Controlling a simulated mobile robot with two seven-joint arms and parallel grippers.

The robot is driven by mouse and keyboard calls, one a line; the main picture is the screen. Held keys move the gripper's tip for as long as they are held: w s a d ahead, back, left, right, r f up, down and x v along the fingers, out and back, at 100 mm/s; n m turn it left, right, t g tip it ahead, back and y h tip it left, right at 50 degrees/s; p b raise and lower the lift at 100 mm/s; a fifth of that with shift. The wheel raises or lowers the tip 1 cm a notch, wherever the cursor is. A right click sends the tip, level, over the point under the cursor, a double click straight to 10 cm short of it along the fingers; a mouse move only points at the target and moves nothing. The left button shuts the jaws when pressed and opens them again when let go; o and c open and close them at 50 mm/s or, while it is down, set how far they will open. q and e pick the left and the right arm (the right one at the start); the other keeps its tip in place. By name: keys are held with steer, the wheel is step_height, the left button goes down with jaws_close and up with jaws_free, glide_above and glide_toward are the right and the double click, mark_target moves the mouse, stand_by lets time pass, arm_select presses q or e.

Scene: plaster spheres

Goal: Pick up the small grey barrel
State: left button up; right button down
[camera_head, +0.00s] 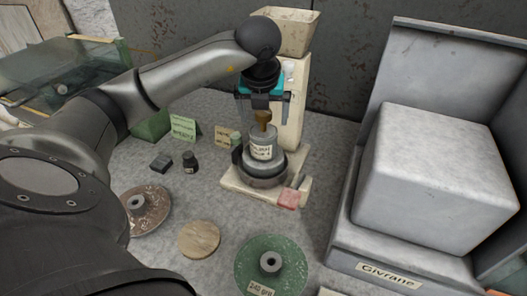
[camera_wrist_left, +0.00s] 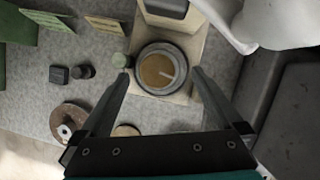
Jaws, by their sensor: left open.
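The small grey barrel (camera_head: 262,139) stands upright on a pale stand in the head view, with a paper label on its front and a brownish piece at its top. In the left wrist view I look down on the barrel (camera_wrist_left: 160,70), round with a tan middle. My left gripper (camera_head: 263,112) is open and points down above the barrel. In the left wrist view the fingertips of the left gripper (camera_wrist_left: 161,76) lie on either side of it. No contact is visible. My right gripper is not in view.
A pale stand (camera_head: 294,110) rises behind the barrel. A large grey block (camera_head: 435,170) stands at the right.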

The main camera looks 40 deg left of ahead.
mark_target(263, 124)
arm_select(q)
steer(key=x, duration=0.5)
steer(key=shift+s+f, duration=0.2)
steer(key=shift+f, duration=0.05)
steer(key=shift+r, duration=0.15)
jaws_close()
stand_by(0.4)
